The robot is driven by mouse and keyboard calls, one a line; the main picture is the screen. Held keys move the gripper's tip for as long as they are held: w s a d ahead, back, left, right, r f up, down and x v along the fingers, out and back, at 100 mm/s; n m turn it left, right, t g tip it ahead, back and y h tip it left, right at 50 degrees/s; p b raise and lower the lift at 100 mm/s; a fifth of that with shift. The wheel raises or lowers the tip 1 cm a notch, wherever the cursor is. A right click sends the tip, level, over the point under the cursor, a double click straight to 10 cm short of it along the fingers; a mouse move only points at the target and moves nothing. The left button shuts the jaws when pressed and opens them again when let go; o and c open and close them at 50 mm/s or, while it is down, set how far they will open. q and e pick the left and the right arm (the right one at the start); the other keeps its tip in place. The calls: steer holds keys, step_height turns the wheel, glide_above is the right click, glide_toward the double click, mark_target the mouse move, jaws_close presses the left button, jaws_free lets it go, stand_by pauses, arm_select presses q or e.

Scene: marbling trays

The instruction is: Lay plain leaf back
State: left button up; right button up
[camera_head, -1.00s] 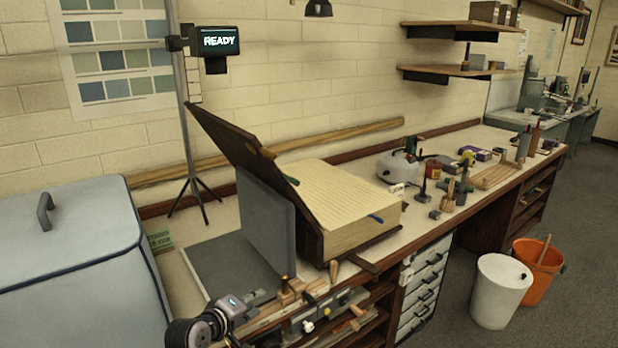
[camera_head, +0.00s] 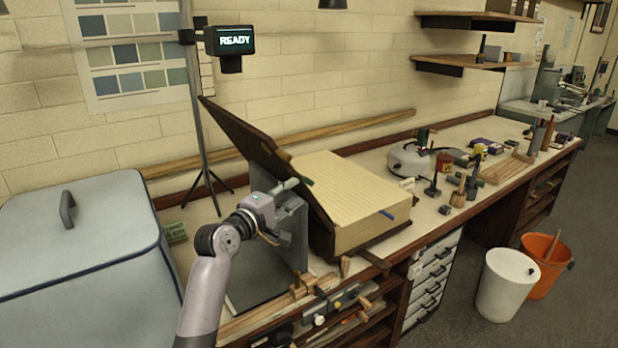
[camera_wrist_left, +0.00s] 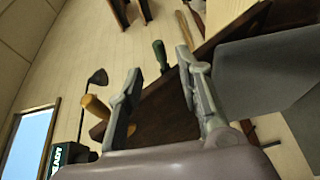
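A large thick book (camera_head: 355,234) of cream pages lies on the bench, its top page (camera_head: 335,190) pale yellow with faint lines. Its dark brown cover (camera_head: 245,140) stands tilted open to the left. The cover also shows in the left wrist view (camera_wrist_left: 168,112). A grey upright panel (camera_head: 293,238) stands just left of the cover. My left gripper (camera_head: 282,208) is open in front of the panel's upper part, near the cover. In the left wrist view its fingers (camera_wrist_left: 160,66) are apart with nothing held between them. My right gripper is out of view.
A grey-blue lidded chest (camera_head: 75,250) stands at the left. Small tools and a white kettle-like vessel (camera_head: 410,160) are to the right. White (camera_head: 503,287) and orange (camera_head: 543,262) buckets stand on the floor.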

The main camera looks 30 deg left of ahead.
mark_target(308, 179)
arm_select(q)
steer(key=w+p, duration=0.1)
steer(key=w, duration=0.7)
steer(key=shift+w+f, duration=0.1)
steer(key=shift+f, duration=0.05)
jaws_close()
stand_by(0.6)
